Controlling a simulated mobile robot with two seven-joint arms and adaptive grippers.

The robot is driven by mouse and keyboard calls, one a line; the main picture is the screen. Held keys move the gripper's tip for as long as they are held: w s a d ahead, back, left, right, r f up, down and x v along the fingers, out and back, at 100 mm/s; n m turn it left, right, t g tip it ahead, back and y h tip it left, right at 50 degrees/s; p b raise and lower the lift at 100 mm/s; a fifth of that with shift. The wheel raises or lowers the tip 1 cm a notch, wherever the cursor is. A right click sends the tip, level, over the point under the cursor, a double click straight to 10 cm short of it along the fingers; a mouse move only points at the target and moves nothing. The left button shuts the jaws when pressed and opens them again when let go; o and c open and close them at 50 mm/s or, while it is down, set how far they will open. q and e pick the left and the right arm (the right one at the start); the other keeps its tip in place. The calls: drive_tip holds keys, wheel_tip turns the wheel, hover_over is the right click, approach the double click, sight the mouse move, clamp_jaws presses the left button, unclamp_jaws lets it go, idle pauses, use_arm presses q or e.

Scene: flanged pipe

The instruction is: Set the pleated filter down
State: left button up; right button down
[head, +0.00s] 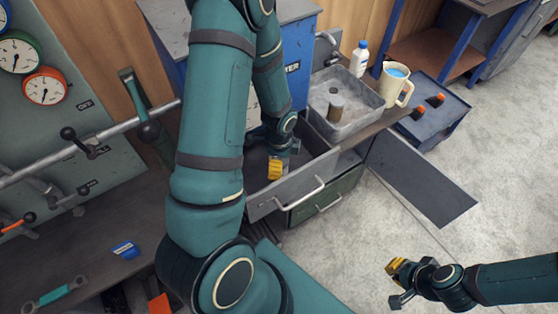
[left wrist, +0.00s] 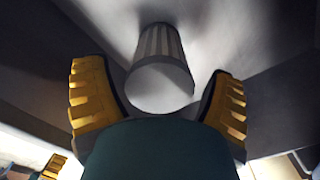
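The pleated filter (left wrist: 160,70), a pale grey ribbed cylinder, shows in the left wrist view with its smooth round end toward the camera. It rests against a light grey surface. My left gripper (left wrist: 158,102) is open, with one yellow-padded finger on each side of the filter and visible gaps between. In the head view my left gripper (head: 277,168) is down inside the open grey drawer (head: 292,187); the filter is hidden there. My right gripper (head: 396,283) is open and empty above the floor at lower right.
A grey metal tray (head: 362,105) holding a brownish cylinder (head: 336,108) stands behind the drawer. A beige jug (head: 394,86) and white bottle (head: 359,58) stand near it. A gauge panel (head: 50,110) and levers are at left. The floor at right is largely clear.

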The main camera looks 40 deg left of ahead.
use_arm(q)
drive_tip(key=shift+r, duration=0.1)
drive_tip(key=shift+r, duration=0.2)
wheel_tip(320, 180, up, 12)
drive_tip(key=p, duration=0.3)
drive_tip(key=shift+p, duration=0.3)
drive_tip(key=shift+f, duration=0.15)
idle(0.3)
